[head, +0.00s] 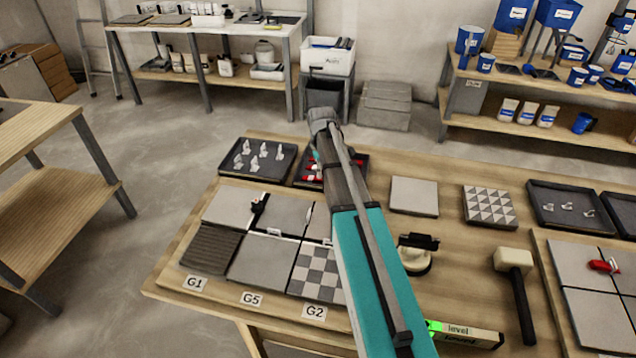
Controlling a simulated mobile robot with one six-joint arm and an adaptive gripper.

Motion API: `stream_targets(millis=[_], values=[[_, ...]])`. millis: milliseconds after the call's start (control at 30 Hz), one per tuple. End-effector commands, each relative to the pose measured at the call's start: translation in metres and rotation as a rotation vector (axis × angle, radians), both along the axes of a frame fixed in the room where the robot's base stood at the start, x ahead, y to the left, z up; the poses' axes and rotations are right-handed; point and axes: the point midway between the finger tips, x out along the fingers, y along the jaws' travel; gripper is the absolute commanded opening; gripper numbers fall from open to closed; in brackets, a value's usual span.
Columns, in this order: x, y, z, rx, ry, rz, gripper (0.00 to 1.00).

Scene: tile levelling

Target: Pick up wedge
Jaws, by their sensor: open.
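Red wedges (312,172) lie in a dark tray (302,184) at the back of the wooden bench. My arm passes in front of this tray and hides much of it, so I cannot tell how many wedges are there. Another red wedge (604,266) sits on the grey tiles at the right edge. My arm reaches from the bottom centre up to the back of the bench. Its jaws cannot be made out, and I see nothing held.
A tray of white clips (258,168) stands left of the wedge tray. Laid tiles (262,262) fill the front left, with a black-and-white piece (258,207) on them. A mallet (514,270), suction cup (416,258) and level (465,334) lie right of my arm.

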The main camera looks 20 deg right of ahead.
Motion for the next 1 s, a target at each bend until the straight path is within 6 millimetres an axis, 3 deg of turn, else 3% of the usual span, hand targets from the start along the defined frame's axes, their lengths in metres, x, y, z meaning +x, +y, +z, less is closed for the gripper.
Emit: stream_targets(millis=[400, 1000], values=[[-0.001, 0.002, -0.034, 0.0, 0.0, 0.0, 0.49], [-0.001, 0.002, -0.038, 0.0, 0.0, 0.001, 0.49]])
